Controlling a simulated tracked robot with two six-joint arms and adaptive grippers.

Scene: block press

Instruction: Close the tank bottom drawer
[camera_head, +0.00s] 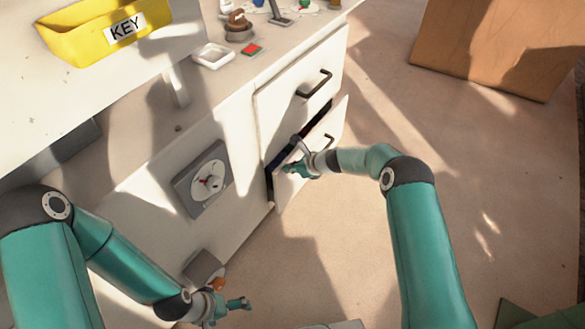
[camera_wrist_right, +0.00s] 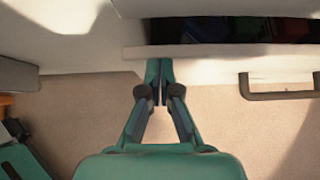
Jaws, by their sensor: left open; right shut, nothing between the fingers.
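The bottom drawer (camera_head: 337,122) of the white cabinet stands partly open in the head view, with a dark gap above its front. Its front and handle (camera_wrist_right: 281,88) also show in the right wrist view, with dark contents inside the gap. My right gripper (camera_head: 291,160) is at the left part of the drawer front, fingers shut and empty. My left gripper (camera_head: 232,305) is open and empty, low near the cabinet's left part.
The upper drawer (camera_head: 300,85) is shut. A white dish (camera_head: 212,56), a red-green button (camera_head: 252,49) and small items stand on top. A yellow KEY bin (camera_head: 85,30) is upper left. A brown box (camera_head: 500,45) stands on the floor.

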